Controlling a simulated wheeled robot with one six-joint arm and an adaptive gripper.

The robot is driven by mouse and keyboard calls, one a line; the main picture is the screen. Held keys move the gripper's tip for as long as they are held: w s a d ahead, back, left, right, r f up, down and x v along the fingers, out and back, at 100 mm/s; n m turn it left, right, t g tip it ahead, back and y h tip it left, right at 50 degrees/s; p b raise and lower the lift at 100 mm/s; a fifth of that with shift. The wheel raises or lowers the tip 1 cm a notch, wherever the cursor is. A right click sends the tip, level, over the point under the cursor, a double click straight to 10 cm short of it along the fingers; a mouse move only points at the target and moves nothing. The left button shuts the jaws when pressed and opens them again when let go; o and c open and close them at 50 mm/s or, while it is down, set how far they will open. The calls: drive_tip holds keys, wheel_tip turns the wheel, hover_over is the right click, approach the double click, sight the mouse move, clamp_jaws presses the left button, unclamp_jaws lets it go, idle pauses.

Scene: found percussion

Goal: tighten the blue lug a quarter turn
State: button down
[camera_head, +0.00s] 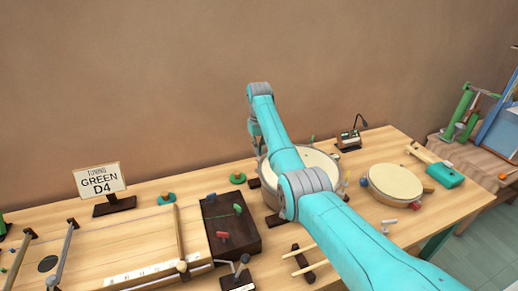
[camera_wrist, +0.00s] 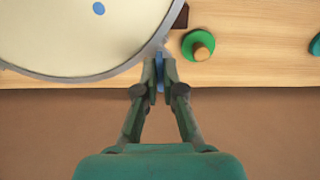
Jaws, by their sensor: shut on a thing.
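The drum (camera_wrist: 70,45) has a cream skin and grey rim, and fills the upper left of the wrist view. A blue dot (camera_wrist: 98,8) marks its skin. The same drum (camera_head: 318,160) shows in the head view, partly covered by my arm. My gripper (camera_wrist: 160,68) is at the drum's rim, its fingers shut on the blue lug (camera_wrist: 160,82). Only a narrow strip of the lug shows between the fingers. In the head view my gripper is mostly hidden behind my arm.
A green disc with a wooden knob (camera_wrist: 198,45) lies close right of my fingers. In the head view, a dark box (camera_head: 230,235) with coloured pegs stands left of the drum, a second drum (camera_head: 395,182) right, and a "TUNING GREEN D4" sign (camera_head: 100,181) far left.

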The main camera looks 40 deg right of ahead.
drive_tip(key=m, duration=0.4)
drive_tip(key=shift+m, duration=0.3)
drive_tip(key=shift+w+a+m, duration=0.1)
drive_tip(key=shift+m, duration=2.2)
drive_tip(key=c, duration=1.3)
unclamp_jaws()
drive_tip(key=shift+r, duration=0.1)
wheel_tip(320, 180, up, 12)
